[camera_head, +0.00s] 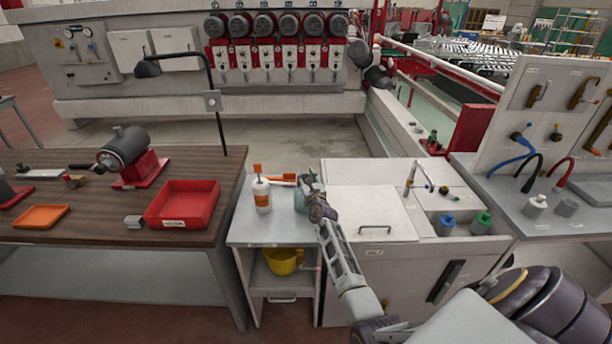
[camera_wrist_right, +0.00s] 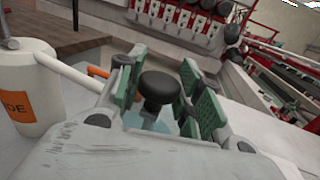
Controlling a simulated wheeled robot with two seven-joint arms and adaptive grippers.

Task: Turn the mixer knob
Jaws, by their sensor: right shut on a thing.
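The mixer knob (camera_wrist_right: 160,88) is a black round knob on a short stem, seen between the green-padded fingers in the right wrist view. My right gripper (camera_wrist_right: 160,95) is shut on it, one finger on each side. In the head view my right gripper (camera_head: 312,192) reaches over the small grey cabinet and hides the knob. Part of the teal mixer body (camera_head: 301,203) shows beside the gripper; a little teal also shows below the knob in the wrist view. My left gripper is not in view.
A white bottle with an orange label (camera_head: 261,195) stands left of the gripper, close by in the wrist view (camera_wrist_right: 28,85). An orange-ended brush (camera_head: 283,180) lies behind it. A white cabinet with a sink (camera_head: 375,210) is at right. The small cabinet's front top is clear.

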